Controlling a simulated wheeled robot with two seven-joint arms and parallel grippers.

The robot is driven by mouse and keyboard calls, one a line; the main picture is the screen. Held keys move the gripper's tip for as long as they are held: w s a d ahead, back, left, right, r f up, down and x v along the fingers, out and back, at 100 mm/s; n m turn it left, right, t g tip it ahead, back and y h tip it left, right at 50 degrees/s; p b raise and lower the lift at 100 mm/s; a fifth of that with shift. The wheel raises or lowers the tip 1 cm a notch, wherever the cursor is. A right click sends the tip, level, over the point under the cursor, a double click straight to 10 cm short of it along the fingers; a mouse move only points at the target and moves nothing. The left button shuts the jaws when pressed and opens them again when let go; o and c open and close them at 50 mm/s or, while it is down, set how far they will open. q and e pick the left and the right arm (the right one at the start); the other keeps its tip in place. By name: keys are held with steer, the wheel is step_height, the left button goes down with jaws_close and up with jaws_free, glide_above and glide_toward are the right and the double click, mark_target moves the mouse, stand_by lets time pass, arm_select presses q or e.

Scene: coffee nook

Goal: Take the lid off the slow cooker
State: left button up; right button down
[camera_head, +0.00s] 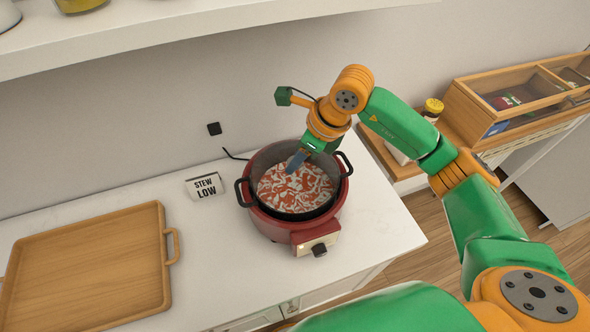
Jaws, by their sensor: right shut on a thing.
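The slow cooker (318,234) is a red pot with black side handles and a front dial, standing on the white counter. Red and pale stew (292,190) shows inside its dark rim. My right gripper (294,168) reaches down over the pot's opening from the upper right. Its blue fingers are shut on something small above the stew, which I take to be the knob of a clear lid. The fingers hide the knob, and the lid's edge cannot be made out against the pot. My left gripper is not in view.
A wooden tray (165,262) lies on the counter at left. A white shelf (170,30) overhangs the back. A wooden compartment box (470,115) and a yellow-capped jar (433,106) are at right.

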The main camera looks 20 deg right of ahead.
mark_target(289, 160)
stand_by(0.4)
steer(key=shift+r+b, duration=0.3)
step_height(289, 160, up, 3)
steer(key=shift+s+a+f+b, duration=0.1)
steer(key=shift+s+b, duration=0.05)
steer(key=shift+b, duration=0.7)
steer(key=s+a+r+b, duration=0.3)
steer(key=s+r, duration=0.6)
steer(key=s, duration=0.4)
steer(key=shift+a+r, duration=0.25)
steer(key=shift+a, duration=0.3)
